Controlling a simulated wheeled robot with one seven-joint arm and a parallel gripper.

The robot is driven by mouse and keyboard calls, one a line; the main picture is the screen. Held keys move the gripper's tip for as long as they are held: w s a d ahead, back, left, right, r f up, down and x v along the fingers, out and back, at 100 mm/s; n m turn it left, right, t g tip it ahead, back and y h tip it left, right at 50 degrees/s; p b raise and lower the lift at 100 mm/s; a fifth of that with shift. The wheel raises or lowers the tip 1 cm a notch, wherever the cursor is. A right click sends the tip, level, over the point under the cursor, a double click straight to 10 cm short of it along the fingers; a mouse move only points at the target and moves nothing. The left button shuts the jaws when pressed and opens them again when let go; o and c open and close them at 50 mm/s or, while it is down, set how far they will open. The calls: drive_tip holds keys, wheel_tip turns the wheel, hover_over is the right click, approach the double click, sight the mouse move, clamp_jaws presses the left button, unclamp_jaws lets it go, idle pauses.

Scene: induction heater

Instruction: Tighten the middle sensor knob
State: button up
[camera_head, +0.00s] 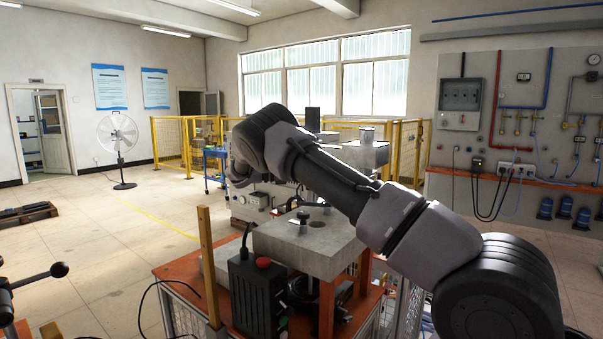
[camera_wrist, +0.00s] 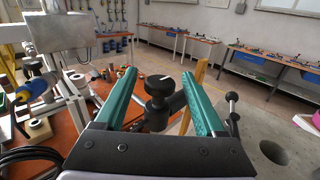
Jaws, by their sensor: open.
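A black knob (camera_wrist: 158,87) with a white mark on its top shows in the wrist view, on a dark stem with a black arm going off to the right. I cannot tell from its shape alone whether it is the middle sensor knob. My gripper (camera_wrist: 158,75) is open, with its two green fingers on either side of the knob in the picture. Gaps show between the knob and both fingers. How far the knob lies beyond or below the fingertips is hard to tell. In the head view my arm hides most of this area, and I cannot make out the gripper.
A thin lever with a ball end (camera_wrist: 232,98) stands right of my fingers. A metal fixture (camera_wrist: 60,32) stands at left.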

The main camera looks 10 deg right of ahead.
drive_tip(key=a, duration=1)
drive_tip(key=shift+a, duration=0.3)
drive_tip(key=s+d+r+m+g+y, duration=0.1)
drive_tip(key=d+r+m+y, duration=0.2)
drive_tip(key=d, duration=0.5)
drive_tip(key=s+d+r+m+g+y, duration=0.1)
drive_tip(key=s+d+r+y, duration=0.1)
drive_tip(key=d+r, duration=0.5)
drive_tip(key=s+d+m+y, duration=0.4)
drive_tip(key=s+d+y, duration=0.2)
drive_tip(key=s+d, duration=0.3)
drive_tip(key=s+a+m+t+y, duration=0.2)
drive_tip(key=s+m+t+y, duration=0.1)
drive_tip(key=s, duration=0.6)
drive_tip(key=s+a+r+m+t+y, duration=0.1)
drive_tip(key=s+a+m+t+y, duration=0.1)
drive_tip(key=s+m, duration=0.4)
drive_tip(key=s+a+r+m+t+y, duration=0.1)
drive_tip(key=s+m+t+y, duration=0.3)
drive_tip(key=s, duration=1)
drive_tip(key=shift+s+a+r+m+t, duration=0.25)
drive_tip(key=shift+a+m, duration=0.25)
drive_tip(key=shift+a, duration=0.3)
